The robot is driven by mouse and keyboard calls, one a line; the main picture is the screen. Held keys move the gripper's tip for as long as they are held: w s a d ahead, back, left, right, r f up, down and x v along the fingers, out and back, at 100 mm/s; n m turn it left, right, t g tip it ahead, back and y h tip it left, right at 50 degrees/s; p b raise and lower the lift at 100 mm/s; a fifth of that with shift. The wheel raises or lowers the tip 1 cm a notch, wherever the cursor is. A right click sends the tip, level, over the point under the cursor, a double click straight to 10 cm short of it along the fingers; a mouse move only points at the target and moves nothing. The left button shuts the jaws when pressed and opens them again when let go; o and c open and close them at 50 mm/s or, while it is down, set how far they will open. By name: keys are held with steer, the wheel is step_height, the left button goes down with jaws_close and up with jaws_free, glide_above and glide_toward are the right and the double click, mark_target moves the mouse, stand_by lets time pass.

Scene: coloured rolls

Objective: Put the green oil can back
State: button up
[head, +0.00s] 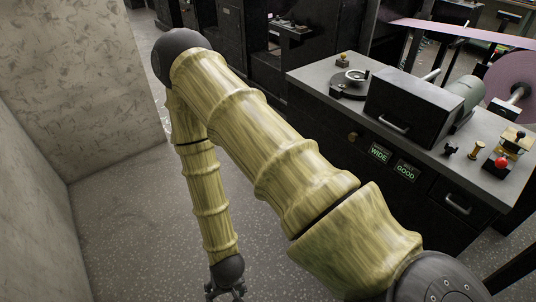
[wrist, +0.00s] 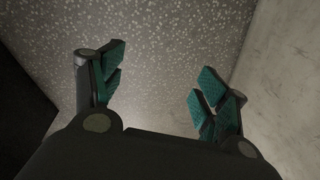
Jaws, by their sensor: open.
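I cannot make out a green oil can in either view. My gripper (head: 228,291) hangs low over the speckled floor at the bottom edge of the head view, partly cut off. In the wrist view my gripper (wrist: 158,72) is open, its two teal-padded fingers wide apart. My bamboo-patterned arm crosses the middle of the head view and hides part of the floor and the bench side.
A grey-topped bench (head: 322,70) with dark drawers stands at the right. It bears a black box (head: 415,105), a round device (head: 354,80) and a red knob (head: 502,162). A pink roll (head: 515,75) is behind. A pale wall (head: 85,80) is at left; floor (head: 130,235) there is clear.

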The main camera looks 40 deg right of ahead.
steer(key=s+d+n+g+h, duration=0.1)
steer(key=s+d+n, duration=0.2)
steer(key=s+d, duration=0.4)
steer(key=shift+s+f+n+g, duration=0.3)
steer(key=shift+s+n, duration=0.1)
steer(key=shift+s, duration=2.75)
